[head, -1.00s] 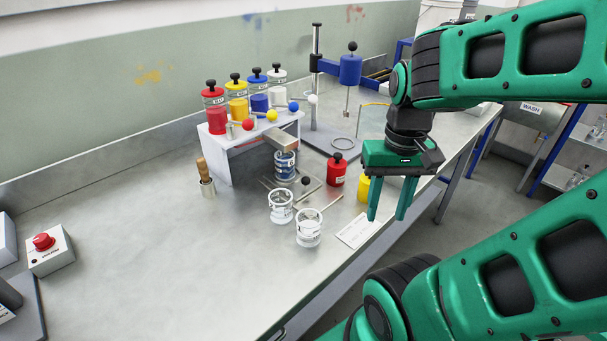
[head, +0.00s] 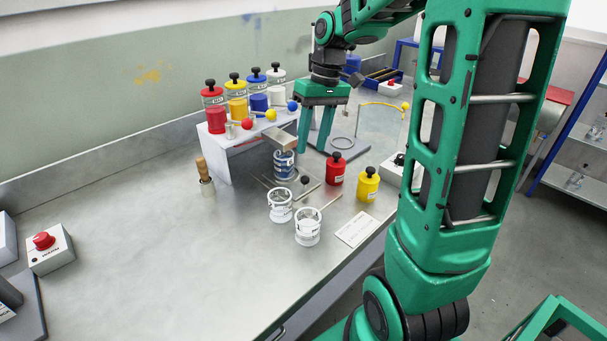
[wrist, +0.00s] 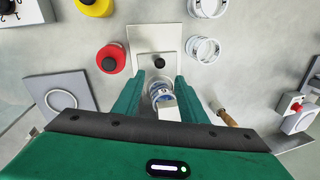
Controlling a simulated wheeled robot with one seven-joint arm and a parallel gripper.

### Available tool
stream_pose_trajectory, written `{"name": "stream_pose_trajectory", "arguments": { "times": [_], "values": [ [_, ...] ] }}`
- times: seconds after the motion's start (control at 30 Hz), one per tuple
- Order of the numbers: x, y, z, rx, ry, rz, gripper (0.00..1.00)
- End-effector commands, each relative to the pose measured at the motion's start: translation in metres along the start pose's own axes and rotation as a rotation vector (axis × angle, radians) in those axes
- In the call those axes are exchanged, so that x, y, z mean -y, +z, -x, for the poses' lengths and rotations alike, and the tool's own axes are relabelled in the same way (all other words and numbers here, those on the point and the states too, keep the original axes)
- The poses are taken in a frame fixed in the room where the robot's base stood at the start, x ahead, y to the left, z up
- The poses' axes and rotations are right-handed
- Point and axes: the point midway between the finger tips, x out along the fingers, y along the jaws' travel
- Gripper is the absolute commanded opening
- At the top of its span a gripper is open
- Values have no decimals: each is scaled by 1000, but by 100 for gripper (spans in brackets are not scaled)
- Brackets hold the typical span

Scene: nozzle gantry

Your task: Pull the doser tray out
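The doser tray (wrist: 146,36) is a pale flat plate with a black knob (wrist: 162,60) standing on it. In the head view the knob (head: 304,180) shows in front of the white doser shelf (head: 222,160). A can with a blue and white label (head: 285,166) stands under the metal nozzle block (head: 281,140), at the tray's inner end; it also shows in the wrist view (wrist: 160,91). My gripper (head: 313,148) is open and empty, above and behind the knob in the head view. In the wrist view its fingers (wrist: 158,82) are apart, with the knob just beyond the tips.
A red pot (head: 336,169) and yellow pot (head: 367,185) stand right of the tray. Two white cans (head: 281,206) (head: 308,228) stand in front. Coloured bottles and ball-ended levers (head: 272,115) top the shelf. A ring stand (head: 343,146) is at right.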

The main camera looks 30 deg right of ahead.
Motion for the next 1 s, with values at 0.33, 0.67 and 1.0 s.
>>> {"name": "stream_pose_trajectory", "arguments": {
  "times": [0.33, 0.67, 1.0],
  "values": [
    [0, 2, -58, 4, -1, -1, 38],
    [-1, 2, -96, 2, 1, -2, 38],
    [-1, 1, -99, 0, 2, -3, 38]
  ]
}}
